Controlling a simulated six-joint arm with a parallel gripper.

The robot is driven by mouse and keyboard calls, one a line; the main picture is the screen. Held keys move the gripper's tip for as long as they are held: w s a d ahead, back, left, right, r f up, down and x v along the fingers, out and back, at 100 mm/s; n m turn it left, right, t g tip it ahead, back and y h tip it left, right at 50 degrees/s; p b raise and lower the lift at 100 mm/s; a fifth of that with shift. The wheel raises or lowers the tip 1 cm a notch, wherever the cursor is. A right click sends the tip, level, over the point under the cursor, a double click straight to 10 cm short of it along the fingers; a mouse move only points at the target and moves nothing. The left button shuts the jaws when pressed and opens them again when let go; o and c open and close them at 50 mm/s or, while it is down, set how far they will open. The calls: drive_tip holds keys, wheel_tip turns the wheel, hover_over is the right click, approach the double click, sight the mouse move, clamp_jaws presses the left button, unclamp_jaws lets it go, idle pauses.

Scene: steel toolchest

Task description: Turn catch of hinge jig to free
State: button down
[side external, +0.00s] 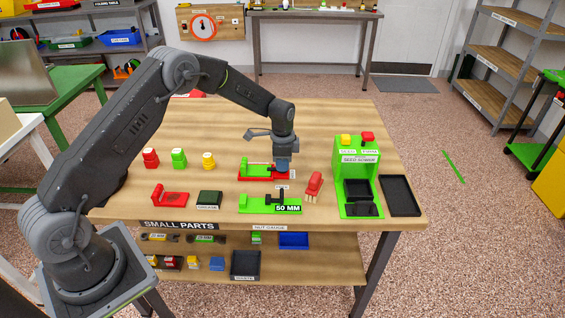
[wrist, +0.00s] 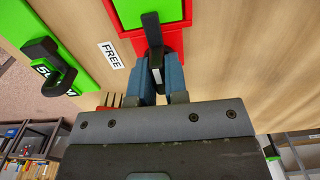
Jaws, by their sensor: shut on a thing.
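The hinge jig, a red base with a green block (side external: 256,170), lies on the table. Its red and green body (wrist: 185,35) also shows at the top of the wrist view. The catch, a black lever (wrist: 151,28), reaches from over the green block down between my fingers. My gripper (wrist: 156,78) has blue fingers shut on the catch's end; in the side view my gripper (side external: 283,163) points straight down at the jig's right end. A white label reading FREE (wrist: 113,55) lies on the table left of the catch, apart from it. The far part of the jig is out of the wrist view.
A green 50 MM jig (side external: 258,204) with a black clamp stands in front. A red piece (side external: 314,184) and a green seed sower (side external: 343,151) are to the right. Red, green and yellow pieces (side external: 179,158) stand to the left. Bare table lies behind the jig.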

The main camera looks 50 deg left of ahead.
idle(0.4)
drive_tip(key=n, duration=0.4)
drive_tip(key=shift+n, duration=0.4)
drive_tip(key=n, duration=0.4)
drive_tip(key=shift+n, duration=0.3)
drive_tip(key=n, duration=0.4)
drive_tip(key=shift+n, duration=2.3)
drive_tip(key=c, duration=1.1)
unclamp_jaws()
drive_tip(key=shift+c, duration=0.2)
